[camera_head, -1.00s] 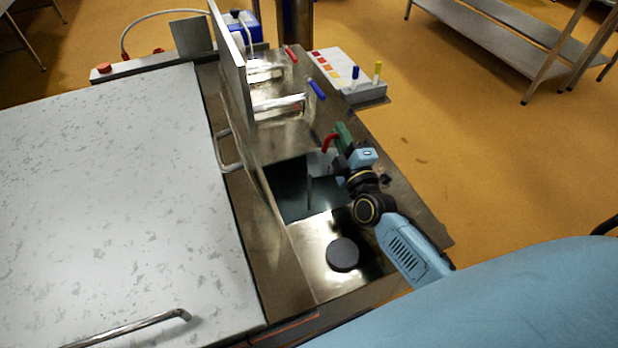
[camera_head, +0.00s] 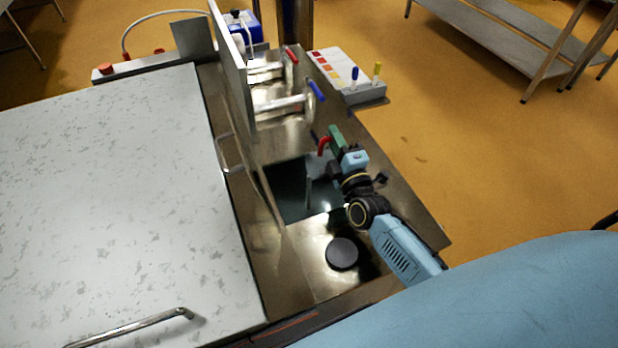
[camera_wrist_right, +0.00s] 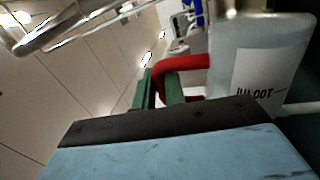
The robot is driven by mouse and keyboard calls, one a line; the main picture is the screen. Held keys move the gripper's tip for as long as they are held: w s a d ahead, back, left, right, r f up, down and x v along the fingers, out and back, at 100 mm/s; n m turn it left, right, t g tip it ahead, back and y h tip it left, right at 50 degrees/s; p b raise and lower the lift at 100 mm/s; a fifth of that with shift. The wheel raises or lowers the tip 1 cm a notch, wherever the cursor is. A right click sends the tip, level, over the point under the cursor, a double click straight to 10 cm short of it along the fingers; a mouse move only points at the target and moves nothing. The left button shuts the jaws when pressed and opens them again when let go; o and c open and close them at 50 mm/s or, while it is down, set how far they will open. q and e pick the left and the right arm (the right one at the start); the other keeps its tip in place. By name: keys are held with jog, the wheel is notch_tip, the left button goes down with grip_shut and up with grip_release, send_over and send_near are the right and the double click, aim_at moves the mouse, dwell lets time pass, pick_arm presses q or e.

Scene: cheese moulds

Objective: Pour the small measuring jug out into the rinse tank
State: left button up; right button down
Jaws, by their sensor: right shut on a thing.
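The small measuring jug (camera_head: 319,166) is a greyish, see-through vessel with a red handle. It is over the far right part of the rinse tank (camera_head: 283,190), a dark square opening in the steel top. My right gripper (camera_head: 328,141), with green fingers, is shut on the red handle. In the right wrist view the fingers (camera_wrist_right: 165,88) flank the handle, and the jug body (camera_wrist_right: 258,58) shows at the right with its label turned upside down. The jug's mouth and contents cannot be made out. My left gripper is not in view.
A tall steel panel (camera_head: 233,70) stands left of the tank. Two taps with red (camera_head: 291,56) and blue (camera_head: 316,90) handles are behind it. A round dark disc (camera_head: 342,253) lies on the steel in front.

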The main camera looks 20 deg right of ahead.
jog(key=shift+w+a+r+n+y+p, duration=0.1)
jog(key=shift+a+r+n+y+p, duration=0.2)
jog(key=shift+a+n+p, duration=0.45)
jog(key=shift+w+a+r+n+y+p, duration=0.1)
jog(key=shift+a+r+n+p, duration=0.25)
jog(key=shift+a+n+p, duration=0.35)
jog(key=shift+a+r+n+y+p, duration=0.25)
jog(key=shift+a+n+p, duration=0.55)
jog(key=shift+n, duration=0.45)
jog(key=shift+w+a+n+y+p, duration=0.1)
jog(key=shift+a+n+y+p, duration=0.45)
jog(key=shift+a+n, duration=0.95)
jog(key=shift+w+a+f+n+g+y, duration=0.1)
jog(key=shift+a+f+n+g+y, duration=0.1)
jog(key=shift+a+n, duration=0.5)
jog(key=shift+a+f+n+g+y, duration=0.1)
jog(key=shift+a+f+n+y, duration=0.1)
jog(key=shift+a+n, duration=0.5)
dwell(0.6)
jog(key=shift+d, duration=0.1)
dwell(0.7)
jog(key=m+h, duration=0.1)
jog(key=m, duration=0.4)
send_over(316, 156)
jog(key=shift+a+r+b, duration=0.3)
jog(key=shift+a+b, duration=0.1)
jog(key=shift+a, duration=0.05)
